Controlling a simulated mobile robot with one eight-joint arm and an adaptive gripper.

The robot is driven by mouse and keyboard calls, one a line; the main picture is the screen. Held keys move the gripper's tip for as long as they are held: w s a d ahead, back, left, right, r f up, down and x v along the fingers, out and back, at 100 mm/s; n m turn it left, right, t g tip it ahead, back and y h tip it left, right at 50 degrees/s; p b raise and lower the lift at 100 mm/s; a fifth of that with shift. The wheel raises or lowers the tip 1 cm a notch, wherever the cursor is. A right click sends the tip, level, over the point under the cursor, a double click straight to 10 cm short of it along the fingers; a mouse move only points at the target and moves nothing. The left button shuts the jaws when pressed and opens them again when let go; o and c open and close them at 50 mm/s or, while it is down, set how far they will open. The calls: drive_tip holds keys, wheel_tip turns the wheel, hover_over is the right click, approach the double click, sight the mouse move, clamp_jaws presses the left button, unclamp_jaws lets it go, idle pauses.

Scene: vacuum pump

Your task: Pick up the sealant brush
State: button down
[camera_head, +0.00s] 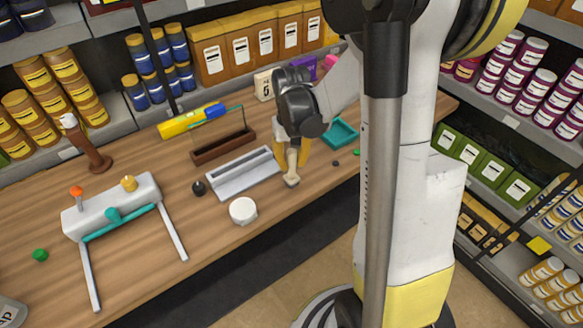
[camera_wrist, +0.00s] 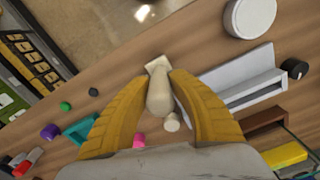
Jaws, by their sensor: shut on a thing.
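The sealant brush (camera_head: 291,173) is cream-coloured, with a rounded handle and a flat, squared end. My gripper (camera_head: 291,155) points down over the front part of the wooden bench, its yellow fingers on both sides of the brush. In the wrist view, the brush (camera_wrist: 160,96) sits between the two fingertips (camera_wrist: 161,84) of my gripper, its flat end reaching out beyond them. The gripper is shut on it. Whether the brush still touches the bench is hard to tell.
A grey-white channel-shaped tray (camera_head: 237,173) and a white round lid (camera_head: 243,210) are left of the brush. A teal tray (camera_head: 340,134) is behind right. A white pump body (camera_head: 112,205) stands on the left of the bench (camera_head: 150,275). Stocked shelves line the back.

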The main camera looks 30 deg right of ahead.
sight(292, 151)
drive_tip(key=shift+r, duration=0.6)
wheel_tip(292, 151, up, 3)
drive_tip(key=shift+r+p, duration=0.1)
drive_tip(key=shift+p, duration=0.75)
drive_tip(key=s+d+r+p, duration=0.2)
drive_tip(key=s+d+r, duration=0.4)
drive_tip(key=s, duration=0.3)
drive_tip(key=shift+s+d+r+p, duration=0.2)
drive_tip(key=shift+s+r+p, duration=0.1)
drive_tip(key=shift+s, duration=0.1)
drive_tip(key=shift+w, duration=0.1)
idle(0.5)
